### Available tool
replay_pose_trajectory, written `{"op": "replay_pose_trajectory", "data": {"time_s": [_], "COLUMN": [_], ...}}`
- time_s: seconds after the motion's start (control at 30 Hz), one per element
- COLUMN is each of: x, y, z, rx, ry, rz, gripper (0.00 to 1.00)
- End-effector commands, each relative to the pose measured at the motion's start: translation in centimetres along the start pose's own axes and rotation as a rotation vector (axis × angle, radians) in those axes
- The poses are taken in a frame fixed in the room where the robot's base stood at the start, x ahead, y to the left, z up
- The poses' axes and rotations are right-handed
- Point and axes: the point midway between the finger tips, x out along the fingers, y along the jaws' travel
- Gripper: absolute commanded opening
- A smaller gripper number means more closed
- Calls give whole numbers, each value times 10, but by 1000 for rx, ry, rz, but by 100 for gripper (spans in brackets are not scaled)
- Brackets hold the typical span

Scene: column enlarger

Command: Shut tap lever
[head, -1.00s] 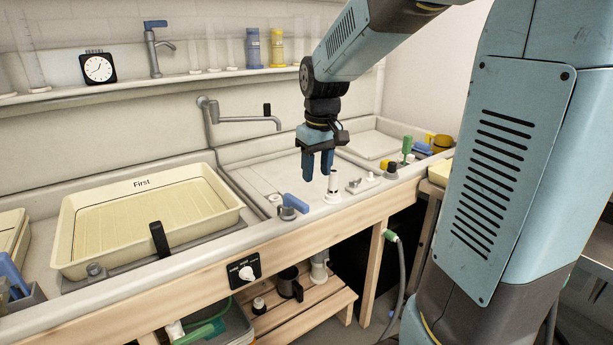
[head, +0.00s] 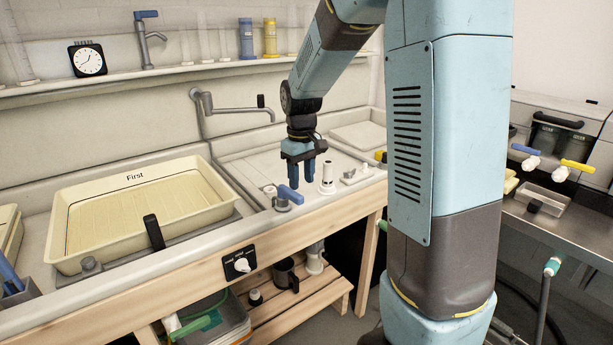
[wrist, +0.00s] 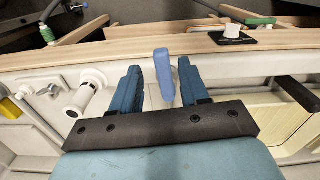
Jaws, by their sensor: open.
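A blue tap lever (head: 290,195) stands on a grey base at the front rim of the middle sink, tilted up to the left. My gripper (head: 301,180) points down just behind and above it, with blue fingers apart. In the wrist view the blue lever (wrist: 163,72) shows in the gap between the two fingers of my gripper (wrist: 159,80), nearer the right one. No contact with the lever can be made out. Nothing is held.
A white upright pipe (head: 327,176) stands just right of my gripper. A cream tray (head: 225,213) marked "First" lies at left, with a black handle (head: 154,232) before it. A swivel spout (head: 235,109) is behind. Blue (head: 525,149) and yellow (head: 577,165) levers sit on the right-hand bench.

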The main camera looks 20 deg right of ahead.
Motion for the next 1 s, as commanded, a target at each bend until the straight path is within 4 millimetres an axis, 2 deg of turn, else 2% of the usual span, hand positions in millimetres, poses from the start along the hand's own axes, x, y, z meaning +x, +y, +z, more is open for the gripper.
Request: {"op": "replay_pose_trajectory", "data": {"time_s": [0.83, 1.0], "x": [55, 56], "y": [-1, -1], "z": [0, 0], "rx": [-1, -1], "ry": [-1, 1], "rz": [0, 1], "gripper": [45, 45]}}
